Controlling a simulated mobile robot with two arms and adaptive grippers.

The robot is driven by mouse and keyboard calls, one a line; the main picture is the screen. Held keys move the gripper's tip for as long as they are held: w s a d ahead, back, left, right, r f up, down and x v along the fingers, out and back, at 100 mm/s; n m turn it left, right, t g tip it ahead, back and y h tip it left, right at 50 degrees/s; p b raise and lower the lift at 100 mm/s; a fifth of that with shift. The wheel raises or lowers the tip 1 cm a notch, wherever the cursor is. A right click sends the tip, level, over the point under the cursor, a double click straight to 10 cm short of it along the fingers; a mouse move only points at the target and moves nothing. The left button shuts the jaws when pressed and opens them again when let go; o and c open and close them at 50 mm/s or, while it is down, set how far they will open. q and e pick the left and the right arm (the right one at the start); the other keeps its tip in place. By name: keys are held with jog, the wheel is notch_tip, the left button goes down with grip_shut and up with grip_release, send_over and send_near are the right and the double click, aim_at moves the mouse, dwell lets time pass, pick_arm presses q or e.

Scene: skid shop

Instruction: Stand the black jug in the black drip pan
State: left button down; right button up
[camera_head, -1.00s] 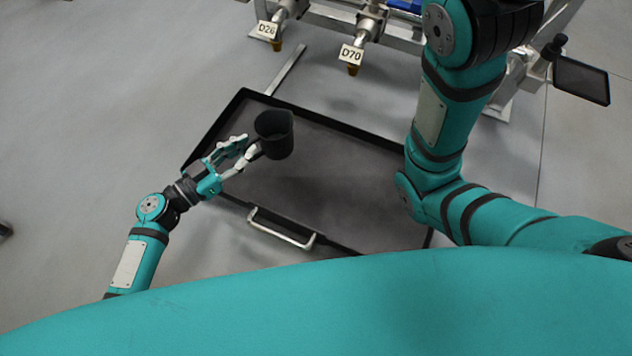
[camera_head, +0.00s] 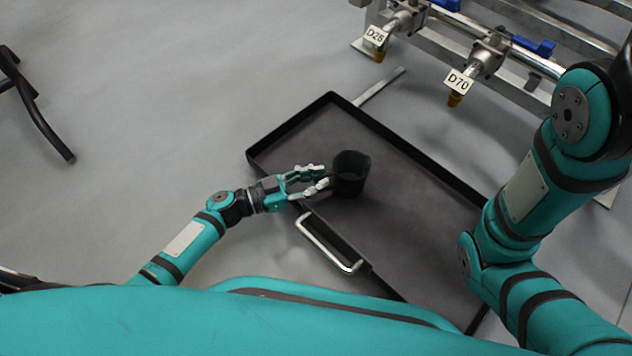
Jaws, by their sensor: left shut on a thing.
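The black jug (camera_head: 350,176) is upright over the left-middle part of the black drip pan (camera_head: 420,215). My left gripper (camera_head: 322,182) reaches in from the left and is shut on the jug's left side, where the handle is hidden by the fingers. I cannot tell whether the jug's base touches the pan floor. The pan lies on the floor, with a silver handle on its near side. My right arm crosses the pan's right end, and its gripper is out of view.
Valves tagged D26 (camera_head: 376,37) and D70 (camera_head: 458,82) hang from a metal pipe frame beyond the pan. A black bent leg (camera_head: 38,110) stands at the far left. Grey floor (camera_head: 180,90) is clear left of the pan.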

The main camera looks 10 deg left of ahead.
pick_arm(q)
jog(key=shift+r, duration=0.1)
jog(key=c, duration=1.4)
grip_release()
jog(key=shift+o, duration=0.2)
jog(key=shift+s+a, duration=0.1)
jog(key=p+v, duration=0.4)
jog(key=v, duration=0.7)
jog(key=shift+s+a, duration=0.15)
jog(key=shift+a, duration=0.15)
